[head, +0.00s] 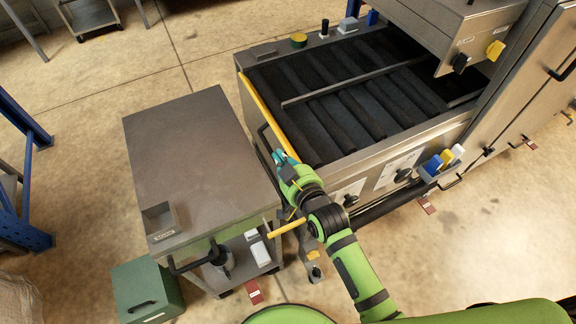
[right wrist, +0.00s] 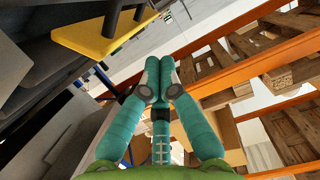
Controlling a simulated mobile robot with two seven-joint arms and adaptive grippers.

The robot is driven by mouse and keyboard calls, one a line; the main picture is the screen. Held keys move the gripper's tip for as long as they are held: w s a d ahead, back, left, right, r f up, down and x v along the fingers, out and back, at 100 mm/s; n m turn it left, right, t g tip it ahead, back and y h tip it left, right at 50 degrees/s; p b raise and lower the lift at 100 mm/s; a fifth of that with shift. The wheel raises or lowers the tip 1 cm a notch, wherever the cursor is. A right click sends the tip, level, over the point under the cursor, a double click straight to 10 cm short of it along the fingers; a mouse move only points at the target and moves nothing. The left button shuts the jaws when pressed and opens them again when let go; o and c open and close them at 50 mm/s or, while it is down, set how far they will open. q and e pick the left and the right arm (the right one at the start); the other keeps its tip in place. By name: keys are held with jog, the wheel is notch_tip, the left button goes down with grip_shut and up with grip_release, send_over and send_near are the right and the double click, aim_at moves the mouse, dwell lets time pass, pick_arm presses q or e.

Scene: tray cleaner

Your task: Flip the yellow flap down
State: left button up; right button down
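The yellow flap (head: 262,105) shows in the head view as a long, thin yellow edge along the near-left side of the machine's dark roller bed (head: 335,92). It seems to stand raised at that side; its exact angle is hard to tell. My right gripper (head: 280,157) is at the flap's near end, close beside it; contact cannot be told. In the right wrist view, a flat yellow piece (right wrist: 92,38), likely the flap, lies up and left of the right gripper (right wrist: 158,72). Its teal fingertips are together with nothing visible between them. My left gripper is not in view.
A grey metal cart (head: 190,150) stands just left of the machine, with a narrow gap between. A green box (head: 146,292) sits on the floor. The machine's grey hood (head: 455,35) overhangs the bed at upper right. Open floor lies at lower right.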

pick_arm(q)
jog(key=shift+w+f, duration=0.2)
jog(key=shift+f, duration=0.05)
pick_arm(e)
jog(key=v, duration=0.4)
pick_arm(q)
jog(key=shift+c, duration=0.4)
pick_arm(e)
jog(key=shift+w, duration=0.1)
